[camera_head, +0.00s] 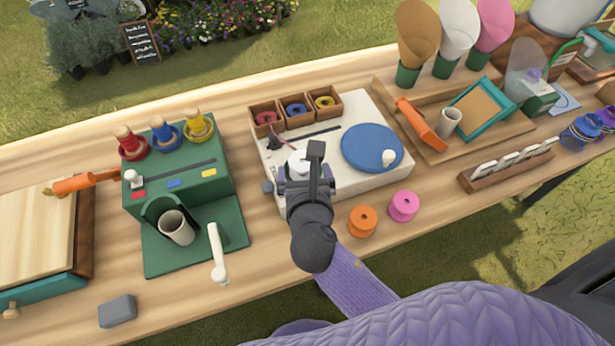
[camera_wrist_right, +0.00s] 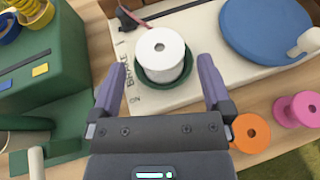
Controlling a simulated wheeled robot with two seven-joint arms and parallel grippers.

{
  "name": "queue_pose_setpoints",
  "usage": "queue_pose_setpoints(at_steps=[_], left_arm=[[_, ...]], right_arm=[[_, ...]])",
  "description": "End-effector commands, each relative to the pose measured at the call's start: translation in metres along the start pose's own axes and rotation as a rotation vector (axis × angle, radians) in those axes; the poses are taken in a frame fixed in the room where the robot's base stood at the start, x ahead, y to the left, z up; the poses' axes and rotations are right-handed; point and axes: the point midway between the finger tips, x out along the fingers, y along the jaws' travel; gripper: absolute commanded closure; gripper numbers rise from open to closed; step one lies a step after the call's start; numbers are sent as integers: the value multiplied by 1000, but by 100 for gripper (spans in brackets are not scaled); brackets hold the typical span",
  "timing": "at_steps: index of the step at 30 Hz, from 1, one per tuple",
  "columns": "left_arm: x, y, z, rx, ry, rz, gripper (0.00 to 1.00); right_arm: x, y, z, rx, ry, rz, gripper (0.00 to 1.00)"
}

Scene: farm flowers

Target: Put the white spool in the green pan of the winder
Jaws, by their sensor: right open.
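The white spool (camera_wrist_right: 160,52) stands upright in the round green pan (camera_wrist_right: 146,76) at the near edge of the winder, as my right wrist view shows. The top of the white spool (camera_head: 299,158) also shows in the head view, partly behind my gripper. The winder (camera_head: 345,118) is a white board with a blue disc. My right gripper (camera_wrist_right: 161,72) is open, with one finger on either side of the spool and pan and a gap to the spool. In the head view my right gripper (camera_head: 306,180) hides the pan. My left gripper is not in view.
An orange spool (camera_head: 362,221) and a pink spool (camera_head: 404,206) stand in front of the winder. A green machine (camera_head: 180,175) with colored spools is at the left. Small wooden boxes (camera_head: 295,108) line the winder's back edge.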

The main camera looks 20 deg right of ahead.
Motion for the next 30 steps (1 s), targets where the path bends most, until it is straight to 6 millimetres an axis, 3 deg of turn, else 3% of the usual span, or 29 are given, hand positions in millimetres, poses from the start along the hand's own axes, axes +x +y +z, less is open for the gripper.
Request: queue_pose_setpoints(at_steps=[1,3,9,30], left_arm=[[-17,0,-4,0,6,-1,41],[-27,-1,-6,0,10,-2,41],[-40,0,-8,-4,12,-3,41],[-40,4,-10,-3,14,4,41]], right_arm=[[-17,0,8,-1,2,2,0],[-35,0,7,-1,1,2,0],[-67,0,3,0,0,1,0],[-71,0,0,1,-1,0,0]])
